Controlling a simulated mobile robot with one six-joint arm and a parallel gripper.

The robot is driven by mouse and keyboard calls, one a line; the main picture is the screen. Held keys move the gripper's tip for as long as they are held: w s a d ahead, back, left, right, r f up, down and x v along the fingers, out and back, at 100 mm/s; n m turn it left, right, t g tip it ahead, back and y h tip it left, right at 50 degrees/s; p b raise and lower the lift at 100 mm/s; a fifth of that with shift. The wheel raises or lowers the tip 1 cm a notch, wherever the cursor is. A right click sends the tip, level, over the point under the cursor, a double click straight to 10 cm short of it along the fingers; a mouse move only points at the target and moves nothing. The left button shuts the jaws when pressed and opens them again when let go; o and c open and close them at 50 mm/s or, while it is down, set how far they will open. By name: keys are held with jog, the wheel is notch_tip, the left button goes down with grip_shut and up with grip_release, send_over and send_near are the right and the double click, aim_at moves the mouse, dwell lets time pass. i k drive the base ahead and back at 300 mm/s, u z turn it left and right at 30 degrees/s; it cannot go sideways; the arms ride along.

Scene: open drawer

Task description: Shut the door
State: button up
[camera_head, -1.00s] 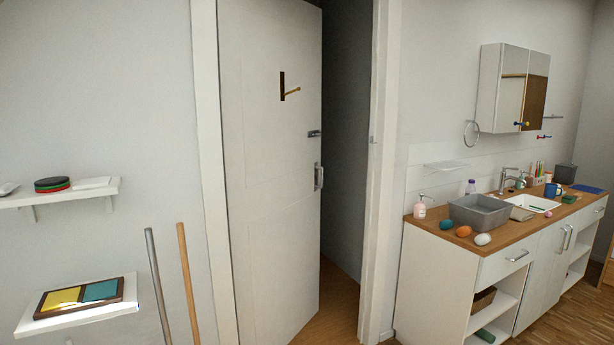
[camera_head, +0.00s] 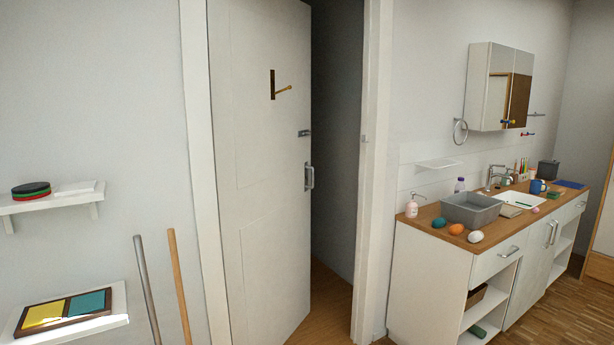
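The white door (camera_head: 262,210) stands partly open in its white frame. It is hinged on the left side, and a dark gap shows between its free edge and the right door post (camera_head: 371,180). A metal pull handle (camera_head: 309,177) sits near the free edge, with a small metal latch (camera_head: 304,133) above it. A hook on a dark plate (camera_head: 273,85) is higher on the door. My gripper is not in view.
At right stands a washstand (camera_head: 440,270) with a grey basin (camera_head: 471,209) and small items on top, below a mirror cabinet (camera_head: 493,87). At left are two wall shelves (camera_head: 50,202) and two leaning poles (camera_head: 177,285). Wooden floor shows in the doorway.

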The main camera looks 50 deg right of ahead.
aim_at(257, 49)
jog(key=u, duration=1.05)
jog(key=k, duration=0.1)
jog(key=z, duration=2.4)
jog(key=k, duration=0.9)
jog(key=u, duration=0.15)
jog(key=i, duration=0.7)
